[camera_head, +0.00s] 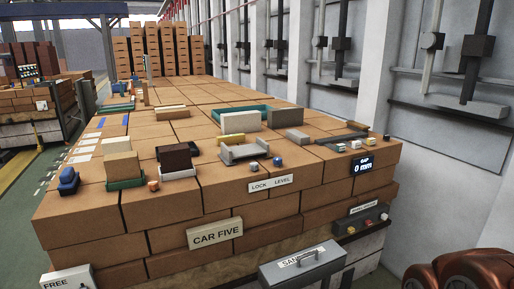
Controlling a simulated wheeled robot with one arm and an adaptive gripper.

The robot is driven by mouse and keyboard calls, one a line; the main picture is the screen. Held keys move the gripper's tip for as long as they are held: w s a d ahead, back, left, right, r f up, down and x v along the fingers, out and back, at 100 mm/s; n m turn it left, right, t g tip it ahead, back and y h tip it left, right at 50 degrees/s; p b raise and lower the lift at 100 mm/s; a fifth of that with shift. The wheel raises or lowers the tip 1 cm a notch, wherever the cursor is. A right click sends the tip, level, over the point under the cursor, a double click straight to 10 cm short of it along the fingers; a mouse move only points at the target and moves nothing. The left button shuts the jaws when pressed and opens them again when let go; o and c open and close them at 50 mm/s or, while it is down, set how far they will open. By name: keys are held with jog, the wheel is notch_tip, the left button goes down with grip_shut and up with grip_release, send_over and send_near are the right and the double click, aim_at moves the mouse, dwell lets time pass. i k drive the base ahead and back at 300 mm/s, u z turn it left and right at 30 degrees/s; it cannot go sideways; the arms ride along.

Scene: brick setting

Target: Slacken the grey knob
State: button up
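A small round grey-blue knob (278,162) sits at the front edge of the brick stack, just right of a grey cradle-like fixture (244,152). A smaller grey round piece (253,165) sits at the fixture's front. Both are above a white plate reading "LOCK LEVEL" (270,183). Another small grey round piece (386,138) is at the right end of the top. I cannot tell for certain which is the grey knob, or how tight it is. My gripper is not in view.
The brick stack (330,192) carries several blocks and trays on top. A dark display (361,166) and a "CAR FIVE" sign (215,233) are on its front. A grey box with a handle (302,266) stands low in front. A white wall (420,45) bounds the right side.

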aim_at(254, 166)
jog(key=i, duration=1.6)
jog(key=u, duration=1.7)
